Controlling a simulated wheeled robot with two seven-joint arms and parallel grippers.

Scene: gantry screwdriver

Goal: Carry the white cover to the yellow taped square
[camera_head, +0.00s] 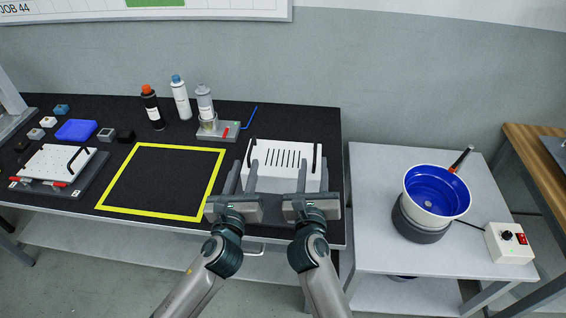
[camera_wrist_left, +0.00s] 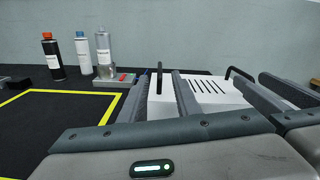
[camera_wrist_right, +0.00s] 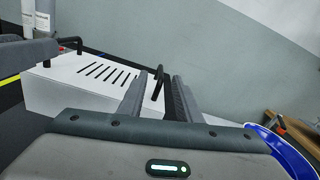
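The white cover (camera_head: 281,178) is a box with slots in its top and a black handle at each end. It sits on the black bench top, right of the yellow taped square (camera_head: 123,211), which is empty. My left gripper (camera_head: 243,170) is open, its fingers either side of the left handle (camera_wrist_left: 159,78), with gaps visible. My right gripper (camera_head: 313,172) is open, its fingers around the right handle (camera_wrist_right: 158,84), also with gaps. The cover also shows in the right wrist view (camera_wrist_right: 70,90). My grippers hide part of its front.
Bottles (camera_head: 182,100) and a small grey fixture (camera_head: 218,131) stand behind the square. A white perforated block (camera_head: 50,163) on a grey base is left of it. A side table at right holds a blue-lined bowl (camera_head: 436,190) and a control box (camera_head: 509,245).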

